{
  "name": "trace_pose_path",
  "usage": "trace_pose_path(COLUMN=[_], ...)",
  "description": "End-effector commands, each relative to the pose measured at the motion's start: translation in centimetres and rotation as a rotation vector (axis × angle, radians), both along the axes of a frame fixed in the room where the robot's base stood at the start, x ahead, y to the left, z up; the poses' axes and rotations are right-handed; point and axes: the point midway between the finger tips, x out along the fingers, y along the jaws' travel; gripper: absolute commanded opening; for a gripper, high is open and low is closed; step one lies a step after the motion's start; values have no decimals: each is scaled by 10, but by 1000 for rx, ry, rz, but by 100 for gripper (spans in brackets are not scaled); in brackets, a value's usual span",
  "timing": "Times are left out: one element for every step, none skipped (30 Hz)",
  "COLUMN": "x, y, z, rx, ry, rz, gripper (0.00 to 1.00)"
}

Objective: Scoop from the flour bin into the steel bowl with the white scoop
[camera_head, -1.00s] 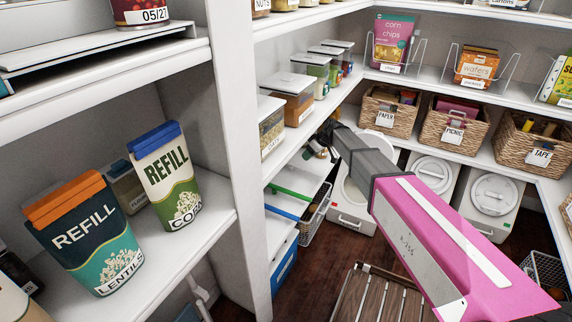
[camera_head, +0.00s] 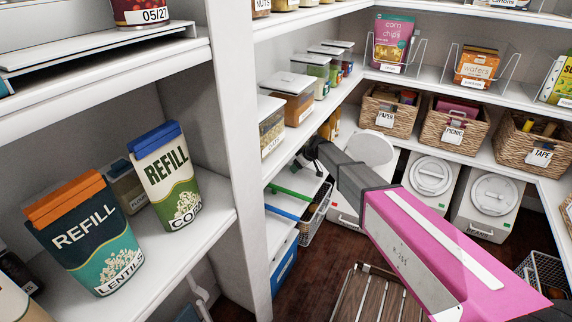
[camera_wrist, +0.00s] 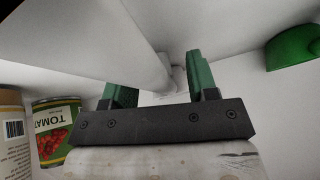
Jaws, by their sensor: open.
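My gripper (camera_head: 310,156) is at the left shelving, beside the lower shelf, small and dark in the head view. In the wrist view my gripper (camera_wrist: 160,80) is open, its two green fingers apart. A small pale shape (camera_wrist: 177,78) shows between and beyond the fingers; I cannot tell whether it is the white scoop. White bins stand on the floor; the left bin (camera_head: 344,215) is partly behind my arm, with a round white lid (camera_head: 373,148) standing up. I cannot read which bin holds flour. I cannot make out the steel bowl.
In the wrist view a tomato can (camera_wrist: 52,130) is at left and a green object (camera_wrist: 294,46) at right. Wicker baskets (camera_head: 445,128) line the back shelf. A wooden slatted piece (camera_head: 375,300) stands on the floor. Clear containers (camera_head: 291,95) fill the left shelf.

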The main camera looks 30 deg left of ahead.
Motion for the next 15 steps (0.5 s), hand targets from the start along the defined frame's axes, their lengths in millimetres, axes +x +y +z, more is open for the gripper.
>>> trace_pose_path(x=[0, 0, 0, 0, 0, 0, 0, 0, 0, 0, 0, 0, 0, 0, 0], y=[1, 1, 0, 0, 0, 0, 0, 0, 0, 0, 0, 0, 0, 0, 0], z=[-1, -1, -1, -1, -1, -1, -1, -1, -1, 0, 0, -1, 0, 0, 0], rx=[0, 0, 0, 0, 0, 0, 0, 0, 0, 0, 0, 0, 0, 0, 0], ry=[0, 0, 0, 0, 0, 0, 0, 0, 0, 0, 0, 0, 0, 0, 0], rz=[0, 0, 0, 0, 0, 0, 0, 0, 0, 0, 0, 0, 0, 0, 0], gripper=[53, 53, 53, 53, 53, 50, 40, 30, 17, 8, 0, 0, 0, 0, 0])
